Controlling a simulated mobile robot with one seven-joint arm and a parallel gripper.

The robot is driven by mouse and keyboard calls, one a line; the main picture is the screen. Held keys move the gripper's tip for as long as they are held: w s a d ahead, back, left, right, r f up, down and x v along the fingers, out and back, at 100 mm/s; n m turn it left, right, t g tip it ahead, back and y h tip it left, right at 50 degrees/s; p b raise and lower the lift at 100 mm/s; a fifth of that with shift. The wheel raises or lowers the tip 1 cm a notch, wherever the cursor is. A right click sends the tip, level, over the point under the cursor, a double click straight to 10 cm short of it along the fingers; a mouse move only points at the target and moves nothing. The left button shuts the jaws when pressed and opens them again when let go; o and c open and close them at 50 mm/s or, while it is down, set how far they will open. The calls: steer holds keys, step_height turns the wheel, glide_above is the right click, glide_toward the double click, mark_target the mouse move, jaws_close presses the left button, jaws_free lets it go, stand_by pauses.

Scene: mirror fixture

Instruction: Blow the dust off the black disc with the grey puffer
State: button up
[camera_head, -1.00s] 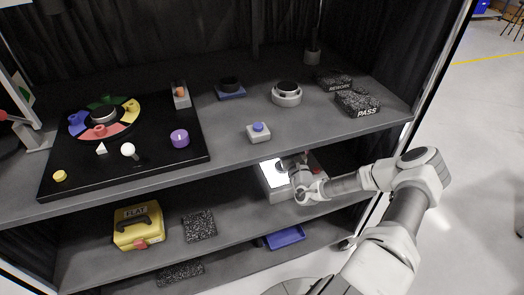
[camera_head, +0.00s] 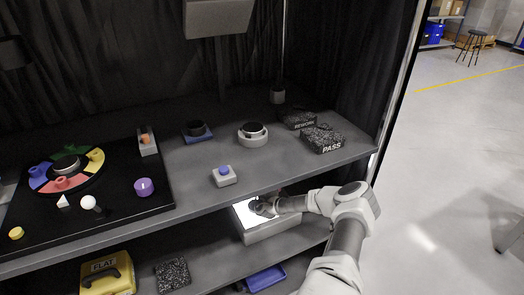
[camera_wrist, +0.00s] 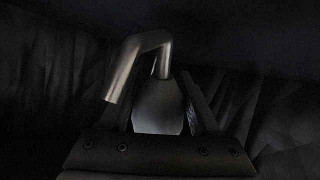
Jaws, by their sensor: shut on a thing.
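My gripper (camera_head: 262,207) is over the lit white panel of a box on the lower shelf, small and dark in the head view. In the wrist view, my gripper (camera_wrist: 161,118) is shut on the grey puffer (camera_wrist: 158,106). Its rounded grey bulb sits between the fingers, and a bent metal nozzle leaves its top and points down to the left. Black discs show on the upper shelf: one on a round white holder (camera_head: 252,136), one on a blue base (camera_head: 196,129), and one in the coloured ring. Dust cannot be made out. The wrist view is very dark.
The lit box (camera_head: 272,231) is under the upper shelf's front edge. Above it stand a blue-button block (camera_head: 224,176) and the PASS block (camera_head: 323,139). A yellow FLAT case (camera_head: 108,275), a speckled block (camera_head: 172,274) and a blue tray (camera_head: 266,279) are lower down.

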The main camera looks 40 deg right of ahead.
steer(key=shift+f+b, duration=2.95)
steer(key=shift+r+p, duration=0.15)
steer(key=shift+p, duration=0.35)
steer(key=shift+o, duration=1)
steer(key=shift+c, duration=1.1)
steer(key=shift+o, duration=0.5)
